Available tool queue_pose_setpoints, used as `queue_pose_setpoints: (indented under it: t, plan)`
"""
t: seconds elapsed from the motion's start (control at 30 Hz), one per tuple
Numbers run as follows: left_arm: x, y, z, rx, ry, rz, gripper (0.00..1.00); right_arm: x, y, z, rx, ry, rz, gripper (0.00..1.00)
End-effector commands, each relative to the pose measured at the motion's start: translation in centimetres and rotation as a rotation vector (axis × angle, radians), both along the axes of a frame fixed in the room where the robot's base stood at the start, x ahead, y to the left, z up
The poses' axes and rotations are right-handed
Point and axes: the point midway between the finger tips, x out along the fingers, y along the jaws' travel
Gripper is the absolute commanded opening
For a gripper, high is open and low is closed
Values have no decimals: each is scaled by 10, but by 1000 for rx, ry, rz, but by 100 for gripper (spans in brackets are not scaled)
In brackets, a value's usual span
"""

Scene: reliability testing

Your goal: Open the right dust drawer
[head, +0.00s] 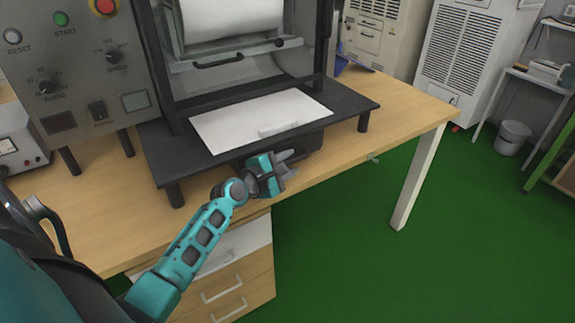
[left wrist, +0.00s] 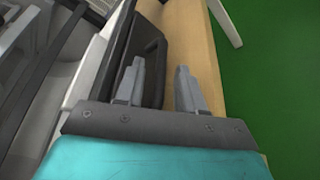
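The right dust drawer (head: 308,145) is a dark box front under the black platform of the machine. My left gripper (head: 288,163) is in front of it, low over the table edge. In the left wrist view the drawer's black front with a bar-shaped handle (left wrist: 156,75) lies ahead of my fingers. My left gripper (left wrist: 158,88) is open there, its two grey fingers apart, with the handle's end between or just beyond them. Whether they touch it I cannot tell. The drawer looks shut. My right gripper is not in view.
A black platform (head: 362,101) on short legs bears a white plate (head: 250,112) with a handle. The wooden table (head: 400,105) is clear at the right. A control panel (head: 80,70) stands at the left. Drawers with white handles (head: 222,290) sit below the table.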

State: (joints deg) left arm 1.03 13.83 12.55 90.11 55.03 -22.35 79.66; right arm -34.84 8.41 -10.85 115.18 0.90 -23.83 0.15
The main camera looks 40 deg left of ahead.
Motion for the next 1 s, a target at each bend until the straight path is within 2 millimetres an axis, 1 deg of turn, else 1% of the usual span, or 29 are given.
queue_pose_setpoints:
  t: [0.3,0.7,1.0]
  plan:
    - [2,0,0,1,0,0,38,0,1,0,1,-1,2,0]
    - [2,0,0,1,0,0,0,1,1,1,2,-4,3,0]
    - [2,0,0,1,0,0,0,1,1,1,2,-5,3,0]
